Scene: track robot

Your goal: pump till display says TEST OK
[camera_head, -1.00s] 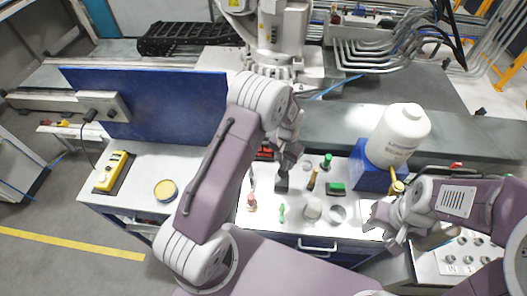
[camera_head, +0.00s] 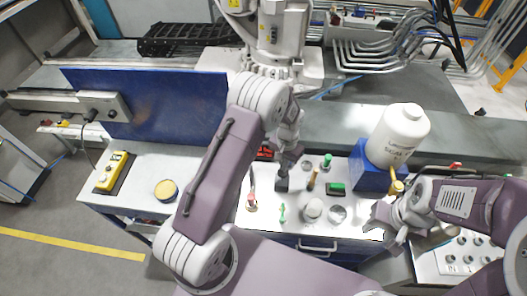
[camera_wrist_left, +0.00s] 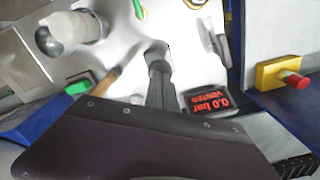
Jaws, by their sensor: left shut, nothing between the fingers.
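The display (camera_wrist_left: 208,102) in the left wrist view is a small black box with red text, upside down, reading "0.0 bar VENTED". It shows as a red patch in the head view (camera_head: 264,153), partly behind my left arm. My left gripper (camera_head: 282,184) points down over the white bench top, shut and empty. Its dark fingers (camera_wrist_left: 158,85) show in the wrist view, left of the display. I cannot tell which part is the pump's handle. My right gripper (camera_head: 384,225) is at the bench's right front, and its fingers look apart and empty.
A wooden handle (camera_head: 312,180), a green button (camera_head: 336,188), a round pale knob (camera_head: 313,208) and a red-topped fitting (camera_head: 252,200) stand around my left gripper. A blue panel (camera_head: 165,105) is at the back left.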

